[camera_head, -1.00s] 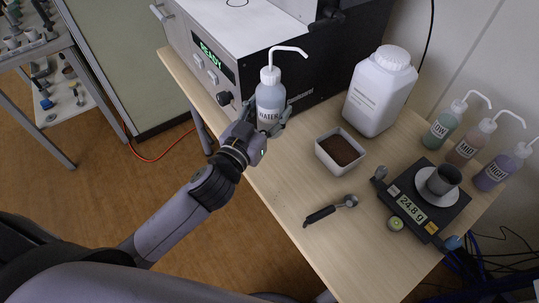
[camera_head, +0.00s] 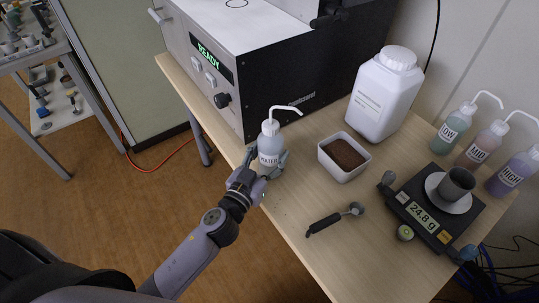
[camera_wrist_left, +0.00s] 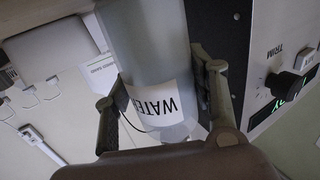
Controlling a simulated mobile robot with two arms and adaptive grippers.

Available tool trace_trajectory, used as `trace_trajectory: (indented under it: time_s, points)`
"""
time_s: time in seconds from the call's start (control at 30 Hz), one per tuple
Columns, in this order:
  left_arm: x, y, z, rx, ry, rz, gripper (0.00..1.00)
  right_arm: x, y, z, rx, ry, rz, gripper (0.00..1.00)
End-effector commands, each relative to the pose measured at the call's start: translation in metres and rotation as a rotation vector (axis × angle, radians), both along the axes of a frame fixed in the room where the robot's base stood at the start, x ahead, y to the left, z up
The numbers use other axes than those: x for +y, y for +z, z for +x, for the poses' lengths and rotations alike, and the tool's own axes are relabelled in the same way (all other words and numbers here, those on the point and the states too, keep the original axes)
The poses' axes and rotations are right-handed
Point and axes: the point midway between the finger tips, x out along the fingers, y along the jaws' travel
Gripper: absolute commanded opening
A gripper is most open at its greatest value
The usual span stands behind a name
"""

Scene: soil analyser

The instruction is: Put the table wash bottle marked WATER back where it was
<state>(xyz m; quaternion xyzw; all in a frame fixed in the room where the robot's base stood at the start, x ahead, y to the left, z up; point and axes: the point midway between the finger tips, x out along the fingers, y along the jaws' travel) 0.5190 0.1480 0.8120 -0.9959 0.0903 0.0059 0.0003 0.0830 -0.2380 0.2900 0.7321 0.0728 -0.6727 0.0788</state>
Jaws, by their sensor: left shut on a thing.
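The wash bottle marked WATER (camera_head: 271,146) is upright at the left edge of the table, in front of the analyser's dark side. My left gripper (camera_head: 266,166) is shut around its lower body. I cannot tell whether the bottle's base touches the table. My right gripper is not in view.
The analyser (camera_head: 220,75) reads READY behind the bottle. To the right are a white soil tray (camera_head: 344,174), a large white jar (camera_head: 384,95), a scoop (camera_head: 335,218), and a scale (camera_head: 425,217) with a cup. LOW, MID and HIGH bottles (camera_head: 453,126) stand at the far right. Bare table lies right of my gripper.

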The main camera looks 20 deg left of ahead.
Motion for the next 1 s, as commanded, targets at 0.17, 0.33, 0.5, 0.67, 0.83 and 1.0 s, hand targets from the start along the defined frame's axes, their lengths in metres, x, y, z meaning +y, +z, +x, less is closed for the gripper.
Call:
trace_trajectory:
  time_s: [0.17,0.33,0.5,0.67,0.83,1.0]
  points:
    - [0.0001,0.0015,0.0002,-0.003,0.000,-0.001,0.36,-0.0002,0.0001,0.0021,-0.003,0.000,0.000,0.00]
    - [0.0003,-0.0021,0.0000,0.000,0.001,0.001,0.56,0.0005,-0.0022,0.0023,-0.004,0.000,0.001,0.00]
    - [0.0002,-0.0022,-0.0001,0.001,0.000,0.001,0.67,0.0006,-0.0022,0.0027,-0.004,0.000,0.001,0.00]
    - [0.0002,-0.0021,-0.0001,0.000,0.000,0.001,0.72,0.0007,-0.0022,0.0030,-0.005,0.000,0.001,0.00]
    - [0.0003,-0.0019,0.0000,0.000,0.000,0.001,0.72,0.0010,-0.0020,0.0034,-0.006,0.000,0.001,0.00]
    - [0.0006,0.0015,0.0007,0.001,0.000,0.001,0.72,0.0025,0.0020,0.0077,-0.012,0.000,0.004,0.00]
